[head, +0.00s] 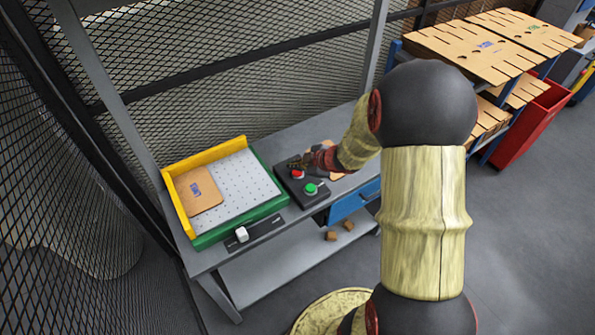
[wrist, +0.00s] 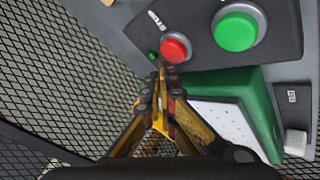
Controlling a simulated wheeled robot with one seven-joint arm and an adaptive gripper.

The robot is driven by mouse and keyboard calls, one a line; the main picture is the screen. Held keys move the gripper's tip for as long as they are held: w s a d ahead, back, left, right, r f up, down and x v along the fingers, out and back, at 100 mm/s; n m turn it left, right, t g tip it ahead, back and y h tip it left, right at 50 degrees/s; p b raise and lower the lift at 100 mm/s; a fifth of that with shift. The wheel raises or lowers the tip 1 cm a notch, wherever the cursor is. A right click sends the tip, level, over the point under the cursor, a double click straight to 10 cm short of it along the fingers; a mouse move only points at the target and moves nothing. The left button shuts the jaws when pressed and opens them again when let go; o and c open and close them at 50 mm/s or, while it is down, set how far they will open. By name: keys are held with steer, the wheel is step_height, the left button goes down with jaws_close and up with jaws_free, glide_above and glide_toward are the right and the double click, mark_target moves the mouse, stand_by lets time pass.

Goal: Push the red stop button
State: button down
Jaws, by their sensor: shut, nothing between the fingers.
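The red stop button (head: 298,174) sits on a dark control panel (head: 297,197) on the bench, and it also shows in the wrist view (wrist: 175,47). The green button (head: 310,188) is beside it on the same panel, large in the wrist view (wrist: 236,30). My gripper (wrist: 160,72) is shut and empty, its fingertips right at the near edge of the red button. I cannot tell whether the tips touch it. In the head view my gripper (head: 297,164) is just behind the red button, partly blurred against the dark panel.
A tray with yellow and green walls (head: 240,232) stands left of the panel with a cardboard blank (head: 203,200) in it. A white slider knob (head: 242,234) is in front. A mesh fence (head: 230,80) runs behind the bench. Shelves with cardboard (head: 470,52) stand at right.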

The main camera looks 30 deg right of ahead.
mark_target(297, 173)
steer(key=shift+r+p, duration=2.6)
steer(key=shift+p, duration=0.05)
steer(key=shift+f, duration=0.1)
steer(key=shift+d+f, duration=0.1)
steer(key=s+d+f+m+h, duration=0.1)
steer(key=d, duration=0.1)
steer(key=s+d+f+m+g+h, duration=0.1)
steer(key=d, duration=0.1)
steer(key=s+d+f+m+g+h, duration=0.1)
steer(key=s+d, duration=0.1)
steer(key=shift+s+f, duration=0.1)
steer(key=s+d+r+m+g+h, duration=0.35)
steer(key=s+r+m, duration=0.3)
steer(key=s, duration=0.35)
steer(key=s+a+r+y, duration=0.1)
steer(key=s+a+r, duration=0.3)
steer(key=a+r, duration=0.3)
steer(key=s+a+r+m+t+y, duration=0.1)
steer(key=s+a+r+y, duration=0.1)
steer(key=s+a+r, duration=0.2)
steer(key=s+a+r+m+t+y, duration=0.1)
steer(key=s+a+r, duration=0.4)
steer(key=a+r, duration=0.5)
steer(key=a, duration=0.4)
steer(key=shift+a+r, duration=0.2)
